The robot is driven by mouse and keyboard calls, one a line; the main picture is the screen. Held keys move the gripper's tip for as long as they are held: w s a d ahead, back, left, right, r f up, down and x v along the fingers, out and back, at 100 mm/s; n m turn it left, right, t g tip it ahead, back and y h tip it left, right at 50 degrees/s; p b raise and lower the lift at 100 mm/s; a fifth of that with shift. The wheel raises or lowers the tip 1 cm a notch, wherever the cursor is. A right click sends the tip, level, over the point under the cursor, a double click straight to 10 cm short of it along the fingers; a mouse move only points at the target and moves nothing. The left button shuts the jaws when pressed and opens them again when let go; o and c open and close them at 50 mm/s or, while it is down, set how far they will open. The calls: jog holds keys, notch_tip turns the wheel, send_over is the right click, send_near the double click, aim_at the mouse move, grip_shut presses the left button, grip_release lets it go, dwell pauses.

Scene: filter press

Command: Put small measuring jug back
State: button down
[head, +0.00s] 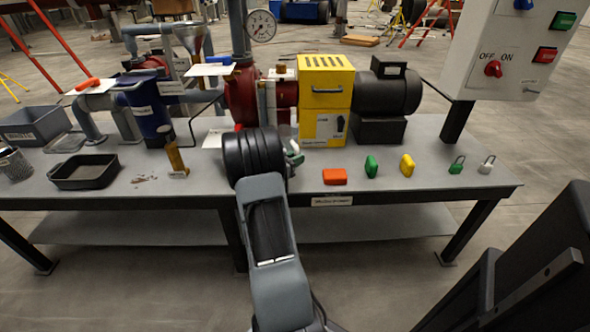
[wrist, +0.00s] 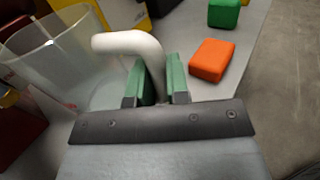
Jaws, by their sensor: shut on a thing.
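The small measuring jug (wrist: 70,62) is a clear, see-through vessel with a thick white handle (wrist: 135,45), at the left of the wrist view. My gripper (wrist: 158,85) has green finger pads, which are shut on the jug's handle. In the head view my gripper (head: 293,155) is mostly hidden behind my dark wrist, over the front of the bench beside the red pump. The jug is largely hidden there too. I cannot tell whether its base touches the bench.
An orange block (head: 334,177), a green block (head: 371,167) and a yellow block (head: 407,165) lie on the bench right of my gripper. The yellow guard box (head: 325,95) and red pump (head: 243,98) stand behind. A black tray (head: 84,172) and upright brass-coloured piece (head: 175,156) are left.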

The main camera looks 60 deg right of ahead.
jog(key=shift+f+b, duration=0.55)
jog(key=shift+f, duration=1.3)
jog(key=shift+f, duration=0.15)
jog(key=c, duration=1.1)
grip_release()
